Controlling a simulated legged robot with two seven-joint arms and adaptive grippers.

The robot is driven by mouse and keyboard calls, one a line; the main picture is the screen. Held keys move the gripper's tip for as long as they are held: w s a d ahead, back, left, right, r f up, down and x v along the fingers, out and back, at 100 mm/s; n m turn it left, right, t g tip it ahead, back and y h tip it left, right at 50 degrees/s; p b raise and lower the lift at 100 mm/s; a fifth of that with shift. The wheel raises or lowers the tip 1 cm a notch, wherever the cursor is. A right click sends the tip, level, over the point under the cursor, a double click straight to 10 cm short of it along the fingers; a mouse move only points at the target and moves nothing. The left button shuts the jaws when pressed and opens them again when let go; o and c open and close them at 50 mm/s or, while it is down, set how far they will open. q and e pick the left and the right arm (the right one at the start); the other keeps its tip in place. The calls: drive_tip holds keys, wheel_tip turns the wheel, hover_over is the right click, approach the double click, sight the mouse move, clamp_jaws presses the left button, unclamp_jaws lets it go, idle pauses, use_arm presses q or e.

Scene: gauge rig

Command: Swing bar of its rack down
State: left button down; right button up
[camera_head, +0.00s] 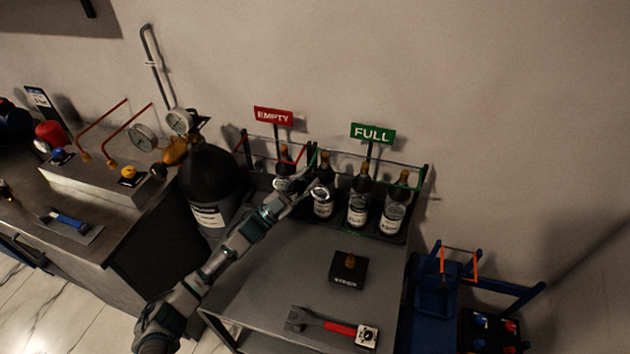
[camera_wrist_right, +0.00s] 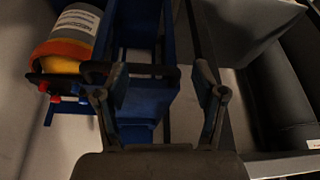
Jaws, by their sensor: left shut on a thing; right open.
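My left gripper (camera_head: 317,190) reaches in from the left to the front of the rack under the green FULL sign (camera_head: 373,134). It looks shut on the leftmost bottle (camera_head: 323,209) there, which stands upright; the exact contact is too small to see. A bar (camera_head: 402,183) with green ends belongs to this rack. A bar (camera_head: 301,153) with red ends belongs to the rack under the red EMPTY sign (camera_head: 273,116). In the right wrist view my right gripper (camera_wrist_right: 160,97) is open, its fingers apart over a blue frame (camera_wrist_right: 143,100). The right arm is hidden from the head view.
The grey bench (camera_head: 285,265) holds a black block (camera_head: 348,270) and a red-handled tool (camera_head: 340,327). A large dark cylinder (camera_head: 208,170) stands left of the racks. A blue trolley (camera_head: 433,295) stands at right. A black bar (camera_wrist_right: 145,70) crosses the blue frame beside a banded cylinder (camera_wrist_right: 72,38).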

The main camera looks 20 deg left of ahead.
use_arm(q)
drive_tip(key=shift+f, duration=0.75)
drive_tip(key=c, duration=1.2)
unclamp_jaws()
drive_tip(key=shift+w+a, duration=0.1)
drive_tip(key=shift+w, duration=0.1)
drive_tip(key=shift+a+r, duration=0.1)
drive_tip(key=shift+r, duration=0.05)
drive_tip(key=shift+s+d+r, duration=0.1)
drive_tip(key=shift+d+r, duration=0.05)
drive_tip(key=shift+d, duration=0.05)
